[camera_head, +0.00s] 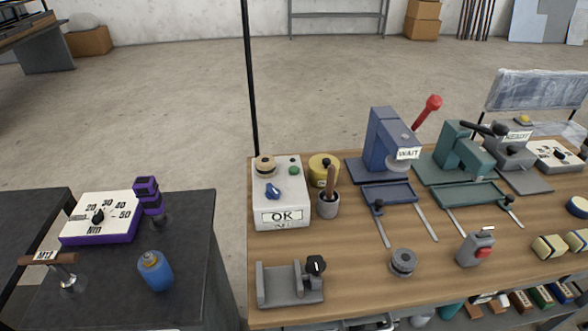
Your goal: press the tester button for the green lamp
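A pale box with an "OK" label (282,205) stands at the left end of the wooden table. On its top are a small green round part (293,171), a blue knob (272,191) and a tan and black ring-shaped part (265,167). I cannot tell whether the green part is a lamp or a button, or whether it is lit. A small grey device with a red button (483,253) stands near the front right of the table. No label names either one as the tester. Neither of my grippers is in view.
A blue press labelled "WAIT" (388,142) and a green press (457,157) stand behind. A cup with a handled tool (328,205), a grey cradle (287,285) and a grey ring (403,262) surround clear wood.

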